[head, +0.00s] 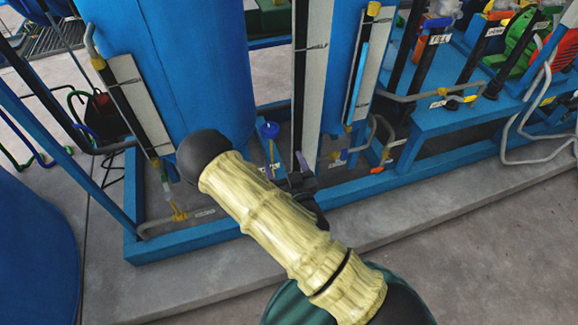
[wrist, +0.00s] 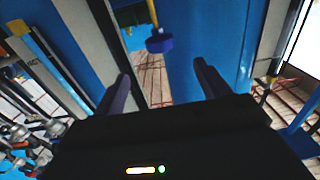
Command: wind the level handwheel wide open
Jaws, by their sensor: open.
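A small blue handwheel (head: 269,130) sits on an upright stem in front of the blue tank, just beyond my gripper (head: 285,168). In the wrist view the handwheel (wrist: 159,42) shows as a blue-purple knob on a yellow stem, between and beyond my two fingertips (wrist: 163,80). My gripper is open, its dark purple fingers apart with nothing between them. No contact with the wheel shows. My arm hides part of the gripper and of the piping below the wheel in the head view. Whether this is the level handwheel I cannot read from the blurred labels.
The blue tank (head: 197,70) stands close behind, with a sight gauge (head: 140,105) at left and another gauge (head: 366,65) at right. A blue base frame (head: 215,238) runs round the skid. Labelled pipes and valves stand at upper right. The concrete floor (head: 470,255) is clear at lower right.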

